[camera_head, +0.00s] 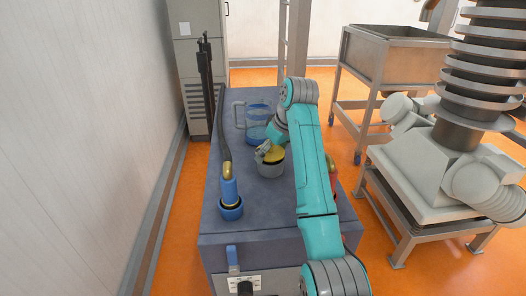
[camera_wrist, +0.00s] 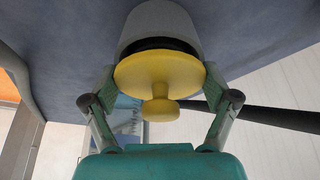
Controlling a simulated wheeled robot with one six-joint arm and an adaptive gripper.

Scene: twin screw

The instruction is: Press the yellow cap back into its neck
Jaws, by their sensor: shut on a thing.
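The yellow cap (camera_wrist: 160,75) is a round disc with a small knob, seen from its knob side in the wrist view. My gripper (camera_wrist: 160,88) has a finger on each side of it and is shut on its rim. Behind the disc a black band shows, and beyond that the pale grey neck (camera_wrist: 160,27). The cap lines up roughly with the neck; how deep it sits is hidden. In the head view the yellow cap (camera_head: 275,155) is at the top of the grey neck (camera_head: 271,170), with my gripper (camera_head: 264,152) at it, partly hidden.
The neck stands on a dark blue-grey bench top (camera_head: 250,210). A blue fitting with a yellow elbow (camera_head: 229,192) and dark hose is front left. Blue ring-shaped parts (camera_head: 256,130) lie behind. A metal hopper (camera_head: 395,45) stands to the right.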

